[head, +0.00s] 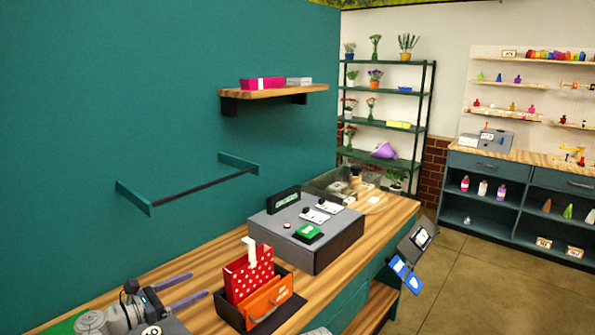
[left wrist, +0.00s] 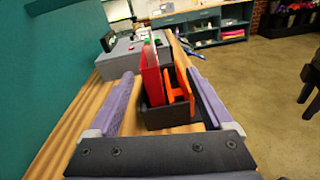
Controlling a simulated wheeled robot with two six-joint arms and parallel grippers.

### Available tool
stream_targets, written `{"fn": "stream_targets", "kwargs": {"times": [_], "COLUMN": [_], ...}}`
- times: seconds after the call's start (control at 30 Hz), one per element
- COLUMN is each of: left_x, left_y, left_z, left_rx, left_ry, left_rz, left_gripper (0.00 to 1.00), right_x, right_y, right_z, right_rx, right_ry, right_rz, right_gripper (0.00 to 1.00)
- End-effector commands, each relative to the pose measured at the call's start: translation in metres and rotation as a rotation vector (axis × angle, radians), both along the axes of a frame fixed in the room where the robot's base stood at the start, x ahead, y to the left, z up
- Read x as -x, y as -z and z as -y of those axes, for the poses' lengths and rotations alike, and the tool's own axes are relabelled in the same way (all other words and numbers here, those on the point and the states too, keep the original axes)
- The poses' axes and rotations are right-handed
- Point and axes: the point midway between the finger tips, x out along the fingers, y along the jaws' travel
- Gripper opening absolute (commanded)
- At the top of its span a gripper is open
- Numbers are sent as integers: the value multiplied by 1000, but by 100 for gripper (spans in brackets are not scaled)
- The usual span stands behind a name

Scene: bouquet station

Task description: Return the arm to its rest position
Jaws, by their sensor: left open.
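My left gripper (head: 180,289) shows at the bottom left of the head view, above the wooden counter (head: 205,266). Its two fingers are spread apart with nothing between them. In the left wrist view the left gripper (left wrist: 158,108) frames a dark holder (left wrist: 165,117) lying beyond it. In that holder stand a red polka-dot bag (head: 248,276) and an orange bag (head: 268,301); the gripper is apart from both, to their left in the head view. My right gripper is not in view.
A grey box (head: 308,238) with a green item and cards on top stands farther along the counter. A dark rail (head: 205,186) and a wooden shelf (head: 275,91) are fixed to the teal wall. A tilted terminal (head: 416,236) is at the counter's right edge. Open floor lies to the right.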

Motion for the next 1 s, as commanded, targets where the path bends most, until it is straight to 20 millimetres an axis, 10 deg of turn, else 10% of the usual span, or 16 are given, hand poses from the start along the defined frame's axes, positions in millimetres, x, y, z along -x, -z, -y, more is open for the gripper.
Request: {"fn": "stream_targets", "kwargs": {"times": [0.47,0.7,1.0], "left_x": [25,88,164], "left_y": [85,179,251], "left_z": [107,192,216], "left_rx": [-484,-1028,-1548], "left_ry": [330,868,1693], "left_rz": [76,283,651], "left_gripper": [84,84,84], "right_x": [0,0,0], "right_y": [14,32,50], "right_z": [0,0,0], "right_rx": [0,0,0], "right_ry": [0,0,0], "right_rz": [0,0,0], "right_gripper": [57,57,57]}}
